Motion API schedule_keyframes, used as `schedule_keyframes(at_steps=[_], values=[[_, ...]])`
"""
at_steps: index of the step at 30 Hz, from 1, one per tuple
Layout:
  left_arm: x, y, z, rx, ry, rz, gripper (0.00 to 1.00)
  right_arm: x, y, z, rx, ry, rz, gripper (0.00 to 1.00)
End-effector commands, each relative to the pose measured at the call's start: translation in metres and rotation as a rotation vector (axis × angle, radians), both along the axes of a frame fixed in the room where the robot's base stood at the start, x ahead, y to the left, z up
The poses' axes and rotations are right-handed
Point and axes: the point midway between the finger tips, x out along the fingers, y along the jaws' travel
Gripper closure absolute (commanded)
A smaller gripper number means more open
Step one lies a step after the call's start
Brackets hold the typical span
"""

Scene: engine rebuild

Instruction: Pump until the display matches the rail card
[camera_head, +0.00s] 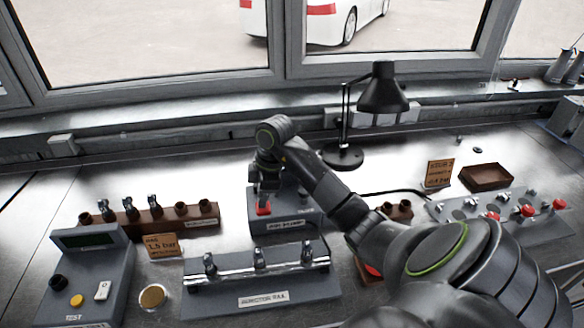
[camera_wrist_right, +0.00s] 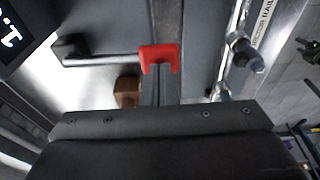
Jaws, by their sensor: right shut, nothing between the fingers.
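My right gripper (camera_head: 268,192) is shut, pointing down over the grey pump unit (camera_head: 284,226) in mid-bench. Just below its tips is the pump's red handle (camera_head: 263,209); it also shows in the wrist view (camera_wrist_right: 160,57). I cannot tell whether the tips touch it. A dark display with white digits (camera_wrist_right: 9,32) is cut off at the wrist view's upper left; its full reading cannot be made out. The orange rail card (camera_head: 162,247) seems to read 1,5 bar. It stands left of the pump, behind the injection rail (camera_head: 262,294). My left gripper is not in view.
A test box (camera_head: 88,241) with a dark green screen stands at front left. An injector rack (camera_head: 150,219) is behind the card. A black lamp (camera_head: 343,156), a second card (camera_head: 438,173), a brown tray (camera_head: 487,177) and a panel with red knobs (camera_head: 520,229) lie behind and right.

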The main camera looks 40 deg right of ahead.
Motion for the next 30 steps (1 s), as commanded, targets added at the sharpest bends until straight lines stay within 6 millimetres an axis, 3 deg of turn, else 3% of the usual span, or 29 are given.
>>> schedule_keyframes(at_steps=[17,30], values=[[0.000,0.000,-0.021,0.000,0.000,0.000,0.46,0.000,0.000,-0.032,0.001,0.002,-0.001,1.00],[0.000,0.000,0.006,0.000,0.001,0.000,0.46,0.000,0.000,-0.003,0.000,0.002,-0.001,1.00]])
